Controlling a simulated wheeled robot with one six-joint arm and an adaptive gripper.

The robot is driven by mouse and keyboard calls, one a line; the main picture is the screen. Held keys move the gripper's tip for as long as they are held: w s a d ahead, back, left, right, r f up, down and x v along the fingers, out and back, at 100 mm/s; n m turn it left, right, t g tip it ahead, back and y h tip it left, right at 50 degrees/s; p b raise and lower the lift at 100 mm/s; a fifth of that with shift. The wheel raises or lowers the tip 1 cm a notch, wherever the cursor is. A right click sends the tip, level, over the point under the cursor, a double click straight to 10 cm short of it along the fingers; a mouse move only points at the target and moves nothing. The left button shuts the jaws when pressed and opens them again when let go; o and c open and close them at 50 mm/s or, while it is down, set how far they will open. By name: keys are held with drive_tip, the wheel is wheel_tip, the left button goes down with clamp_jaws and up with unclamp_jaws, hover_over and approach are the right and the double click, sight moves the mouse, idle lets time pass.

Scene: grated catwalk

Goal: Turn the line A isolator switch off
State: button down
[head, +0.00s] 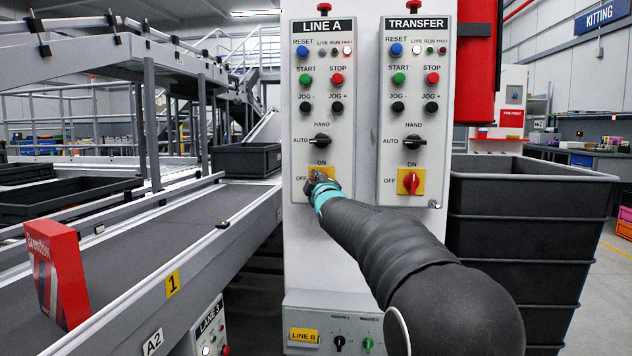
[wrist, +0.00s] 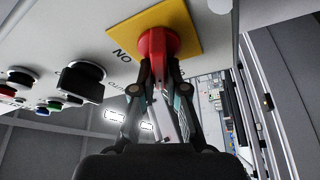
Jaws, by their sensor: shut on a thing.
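The line A isolator switch is a red rotary knob (wrist: 157,44) on a yellow plate (wrist: 187,24), low on the LINE A panel (head: 322,75). In the head view my gripper (head: 322,184) covers most of the knob, and part of the yellow plate (head: 318,171) shows above it, between the ON and OFF labels. In the wrist view my gripper (wrist: 158,75) is shut on the knob, with a finger on each side of its grip. I cannot tell which label the knob points to.
The TRANSFER panel (head: 413,75) stands to the right with its own red isolator (head: 411,183), upright. A black AUTO/HAND selector (head: 321,141) sits above my gripper. A conveyor (head: 150,235) with a red box (head: 57,275) is left; stacked black bins (head: 530,195) stand right.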

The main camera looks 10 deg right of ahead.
drive_tip(key=n+g+p, duration=0.1)
drive_tip(key=n, duration=0.2)
drive_tip(key=shift+p, duration=0.3)
drive_tip(key=shift+f+n+g+y+p, duration=0.15)
drive_tip(key=shift+n+g+y+p, duration=0.3)
drive_tip(key=shift+n, duration=0.45)
drive_tip(key=shift+a+f+h, duration=0.1)
drive_tip(key=shift+h, duration=0.25)
drive_tip(key=c, duration=1.2)
unclamp_jaws()
drive_tip(key=s+d, duration=0.1)
drive_tip(key=s, duration=1.1)
